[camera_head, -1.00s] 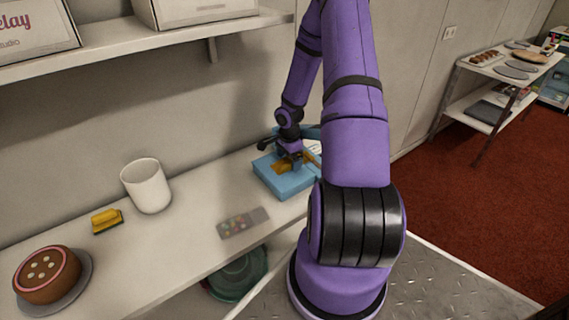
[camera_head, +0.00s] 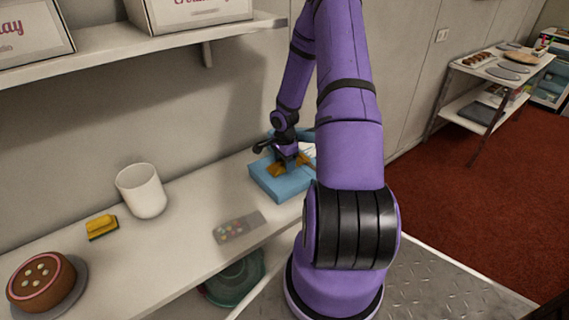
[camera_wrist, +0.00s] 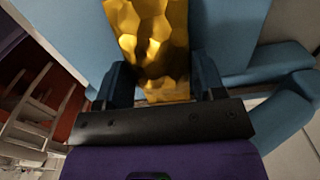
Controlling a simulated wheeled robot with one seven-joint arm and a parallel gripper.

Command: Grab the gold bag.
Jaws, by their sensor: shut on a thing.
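The gold bag (camera_wrist: 152,45) is a shiny, crumpled gold pouch. In the wrist view it lies between the two dark blue fingers of my gripper (camera_wrist: 165,82), which is shut on it. In the head view the gold bag (camera_head: 278,170) shows as a small golden patch at my gripper (camera_head: 285,163), over a light blue box (camera_head: 283,187) on the counter. My gripper hides part of the bag there. I cannot tell whether the bag touches the box.
On the counter (camera_head: 180,215) are a white cylinder (camera_head: 141,190), a yellow block-like item (camera_head: 102,226), a chocolate cake (camera_head: 42,282) and a tray of coloured dots (camera_head: 239,227). A shelf with boxes (camera_head: 190,14) hangs above. A rack (camera_head: 492,80) stands to the right.

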